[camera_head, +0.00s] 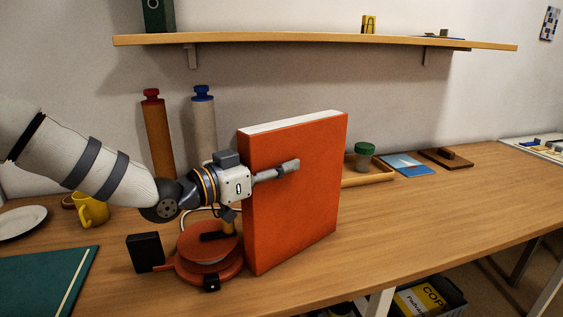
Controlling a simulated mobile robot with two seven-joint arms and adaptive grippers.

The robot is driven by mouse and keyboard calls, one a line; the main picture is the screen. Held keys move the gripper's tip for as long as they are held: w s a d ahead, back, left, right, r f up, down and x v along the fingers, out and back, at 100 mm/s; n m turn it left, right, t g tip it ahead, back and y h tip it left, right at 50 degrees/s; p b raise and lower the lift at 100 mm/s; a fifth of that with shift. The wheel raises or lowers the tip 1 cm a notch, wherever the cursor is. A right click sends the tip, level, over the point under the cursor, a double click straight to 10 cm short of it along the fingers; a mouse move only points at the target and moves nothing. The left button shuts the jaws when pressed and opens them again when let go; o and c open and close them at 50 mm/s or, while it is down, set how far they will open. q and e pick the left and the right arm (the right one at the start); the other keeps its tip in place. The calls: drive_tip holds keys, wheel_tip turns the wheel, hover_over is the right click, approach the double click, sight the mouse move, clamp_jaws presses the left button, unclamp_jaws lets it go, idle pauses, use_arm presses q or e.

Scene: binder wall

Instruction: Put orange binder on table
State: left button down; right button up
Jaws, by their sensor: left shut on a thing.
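The orange binder (300,205) stands upright in the middle of the picture, in front of the wooden table (420,220) or over it, with its white page edge up. My left gripper (290,166) comes in from the left and is shut on the orange binder, one finger showing across its front face. The other finger is hidden. I cannot tell whether the binder's lower edge touches the table. My right gripper is not in view.
An orange round-based object (208,258) and a black box (146,252) stand just left of the binder. A yellow mug (93,210), a teal folder (45,282) and two tall cylinders are farther left. The right table front is clear; a shelf (300,39) hangs above.

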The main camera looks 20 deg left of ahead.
use_arm(q)
drive_tip(key=c, duration=1)
unclamp_jaws()
drive_tip(key=shift+w, duration=0.2)
drive_tip(key=shift+c, duration=0.2)
drive_tip(key=shift+r, duration=0.1)
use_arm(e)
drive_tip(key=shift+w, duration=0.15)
use_arm(q)
drive_tip(key=shift+s+a+r, duration=0.1)
drive_tip(key=shift+s+a, duration=0.1)
drive_tip(key=shift+s, duration=0.05)
drive_tip(key=p+v, duration=0.2)
drive_tip(key=v, duration=0.9)
drive_tip(key=shift+s, duration=0.2)
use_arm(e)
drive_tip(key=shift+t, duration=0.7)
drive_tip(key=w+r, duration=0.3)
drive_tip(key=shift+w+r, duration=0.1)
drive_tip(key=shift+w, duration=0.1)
use_arm(q)
drive_tip(key=shift+a, duration=0.1)
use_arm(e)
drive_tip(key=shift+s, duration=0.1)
